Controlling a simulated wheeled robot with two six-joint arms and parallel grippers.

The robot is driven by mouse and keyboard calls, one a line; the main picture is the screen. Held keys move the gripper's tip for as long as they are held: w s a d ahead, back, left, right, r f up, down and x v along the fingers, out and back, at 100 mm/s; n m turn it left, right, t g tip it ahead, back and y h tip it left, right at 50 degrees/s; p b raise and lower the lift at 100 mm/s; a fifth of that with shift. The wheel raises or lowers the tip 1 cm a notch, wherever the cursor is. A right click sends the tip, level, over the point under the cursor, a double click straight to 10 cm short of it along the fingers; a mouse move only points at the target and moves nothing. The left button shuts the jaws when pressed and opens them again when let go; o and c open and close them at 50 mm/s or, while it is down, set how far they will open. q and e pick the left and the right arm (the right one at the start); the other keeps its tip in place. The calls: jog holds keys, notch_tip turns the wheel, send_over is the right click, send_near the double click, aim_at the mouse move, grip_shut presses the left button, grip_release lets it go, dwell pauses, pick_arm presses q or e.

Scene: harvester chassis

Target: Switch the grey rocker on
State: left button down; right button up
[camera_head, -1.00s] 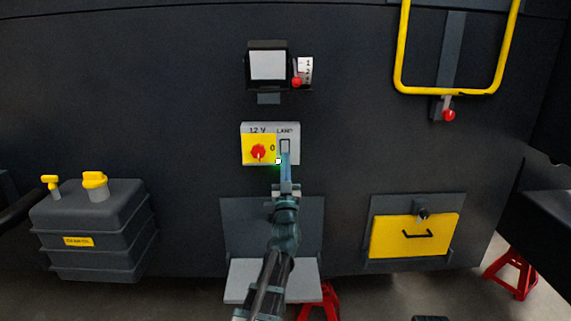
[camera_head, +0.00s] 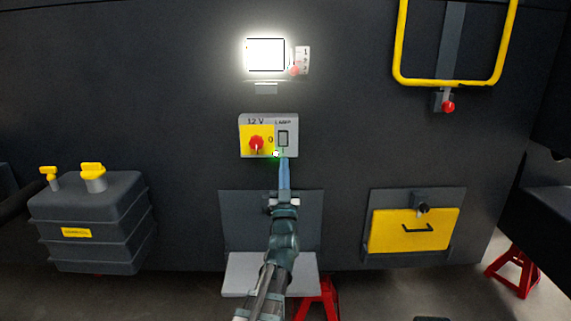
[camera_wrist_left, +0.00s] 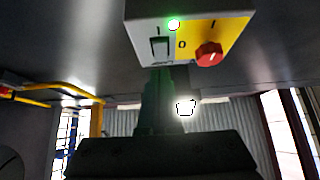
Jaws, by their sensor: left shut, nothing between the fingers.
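The grey rocker (camera_head: 283,139) sits in a dark frame on the right, light half of a small panel box (camera_head: 292,122), under a label that reads like LAMP. It also shows in the left wrist view (camera_wrist_left: 160,49). A red rotary knob (camera_head: 256,144) is on the panel's yellow half, and a small green light (camera_head: 276,154) glows at its lower edge. My left gripper (camera_head: 284,159) is shut and empty, its tips just below the rocker and seemingly apart from it. The work lamp (camera_head: 266,55) above shines bright white. My right gripper is not in view.
A yellow drawer front (camera_head: 414,232) and a yellow rail (camera_head: 398,50) are at the right. A grey tank (camera_head: 92,220) stands at the left. The dark wall around the panel is mostly clear.

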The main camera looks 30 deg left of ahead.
pick_arm(q)
jog(key=s+d+f+b, duration=0.2)
jog(key=s+f+b, duration=0.2)
jog(key=f+b, duration=0.1)
jog(key=shift+d+f, duration=0.15)
jog(key=shift+f, duration=0.4)
